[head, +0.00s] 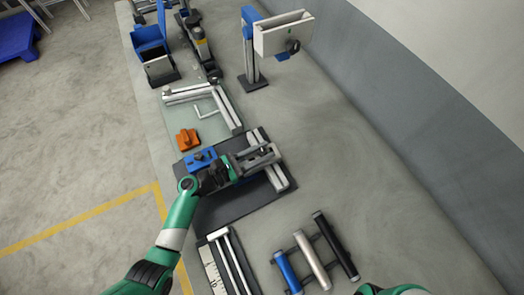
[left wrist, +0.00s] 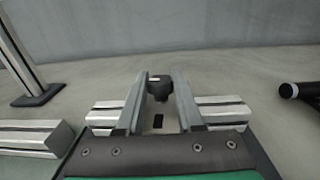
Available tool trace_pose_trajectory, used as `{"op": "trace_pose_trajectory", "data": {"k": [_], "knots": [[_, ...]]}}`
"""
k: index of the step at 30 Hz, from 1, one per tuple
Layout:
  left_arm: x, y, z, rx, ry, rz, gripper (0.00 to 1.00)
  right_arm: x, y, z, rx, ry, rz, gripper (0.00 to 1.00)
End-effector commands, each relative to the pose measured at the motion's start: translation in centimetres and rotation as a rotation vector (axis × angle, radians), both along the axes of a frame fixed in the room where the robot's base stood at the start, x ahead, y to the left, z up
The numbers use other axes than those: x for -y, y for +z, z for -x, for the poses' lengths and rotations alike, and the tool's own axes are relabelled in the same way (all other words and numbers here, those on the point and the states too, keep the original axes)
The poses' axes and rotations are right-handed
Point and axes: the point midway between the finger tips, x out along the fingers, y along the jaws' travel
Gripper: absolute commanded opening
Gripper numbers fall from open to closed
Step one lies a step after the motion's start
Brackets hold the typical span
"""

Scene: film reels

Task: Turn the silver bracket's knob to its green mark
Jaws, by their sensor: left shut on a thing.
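The silver bracket (head: 277,178) is made of pale metal bars on a dark mat on the bench. Its bars also cross the left wrist view (left wrist: 222,111). My left gripper (head: 266,153) is over the bracket. In the left wrist view its two grey fingers (left wrist: 159,92) stand on either side of a dark round knob (left wrist: 160,90) and are shut on it near their tips. The knob has a small pale line on top. I cannot make out a green mark in either view. My right gripper is out of view; only part of its green arm shows at the bottom.
A blue piece (head: 200,160) and an orange block (head: 187,139) lie left of the bracket. A blue stand (head: 250,50) with a white box (head: 284,35) rises behind. Blue, silver and black rollers (head: 337,247) lie in front. The bench to the right is clear.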

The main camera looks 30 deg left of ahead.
Motion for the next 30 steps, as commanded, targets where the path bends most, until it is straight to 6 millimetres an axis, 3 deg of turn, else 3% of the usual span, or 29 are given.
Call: {"op": "trace_pose_trajectory", "data": {"k": [20,21,26,30], "knots": [[0.01,-0.08,0.11,-0.002,-0.074,0.0,0.0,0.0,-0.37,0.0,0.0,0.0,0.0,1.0],[0.01,-0.08,0.11,-0.002,-0.074,0.0,0.39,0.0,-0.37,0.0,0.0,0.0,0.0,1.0],[0.0,-0.06,0.1,-0.002,-0.074,-0.001,0.67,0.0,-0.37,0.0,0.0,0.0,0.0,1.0],[0.0,-0.04,0.1,-0.001,-0.073,-0.001,0.67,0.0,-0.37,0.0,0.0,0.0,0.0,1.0]]}}
